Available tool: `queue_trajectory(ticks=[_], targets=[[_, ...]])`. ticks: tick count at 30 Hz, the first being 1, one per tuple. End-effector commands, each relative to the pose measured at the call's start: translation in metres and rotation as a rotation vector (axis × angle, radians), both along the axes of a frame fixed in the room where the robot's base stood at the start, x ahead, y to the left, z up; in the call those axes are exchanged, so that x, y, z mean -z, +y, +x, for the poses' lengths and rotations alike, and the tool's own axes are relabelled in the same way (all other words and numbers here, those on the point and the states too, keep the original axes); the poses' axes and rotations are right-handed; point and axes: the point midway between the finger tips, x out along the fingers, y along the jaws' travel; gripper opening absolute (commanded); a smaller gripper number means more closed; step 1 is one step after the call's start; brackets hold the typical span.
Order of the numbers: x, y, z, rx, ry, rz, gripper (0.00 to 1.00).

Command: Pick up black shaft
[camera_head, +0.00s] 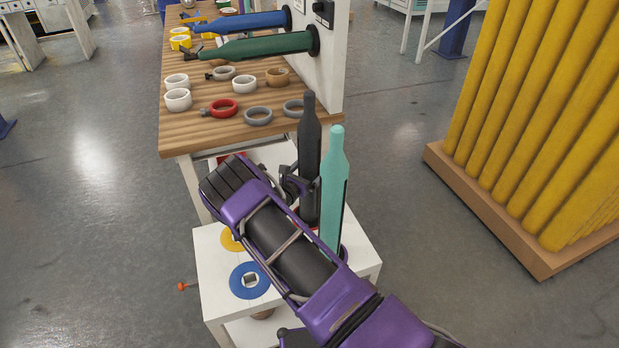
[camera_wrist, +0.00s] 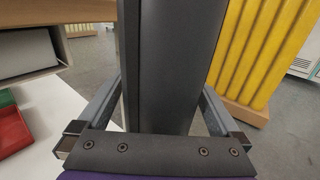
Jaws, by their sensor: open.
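The black shaft (camera_head: 309,150) stands upright on the small white stand (camera_head: 222,290), beside the teal shaft (camera_head: 334,185). In the wrist view the black shaft (camera_wrist: 175,60) fills the middle, close in front of my gripper. My gripper (camera_head: 296,184) is at the side of the black shaft, well below its narrow top. Its fingers are open, one on each side of the shaft in the wrist view (camera_wrist: 163,100). I cannot tell whether either finger touches it.
A wooden workbench (camera_head: 185,125) with several tape rolls stands behind. A blue shaft (camera_head: 245,22) and a green shaft (camera_head: 260,46) stick out from a white panel above it. A blue disc (camera_head: 242,291) lies on the stand. Yellow rolls (camera_head: 535,110) stand on a pallet right.

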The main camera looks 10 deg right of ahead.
Motion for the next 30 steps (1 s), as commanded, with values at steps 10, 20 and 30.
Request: queue_trajectory(ticks=[10,20,30], targets=[[0.0001,-0.0033,0.0034,0.0,0.0,0.0,0.91],[0.0001,-0.003,0.0032,0.0,0.001,0.001,0.32],[-0.0042,-0.0029,0.0046,0.0,-0.007,-0.003,0.0]])
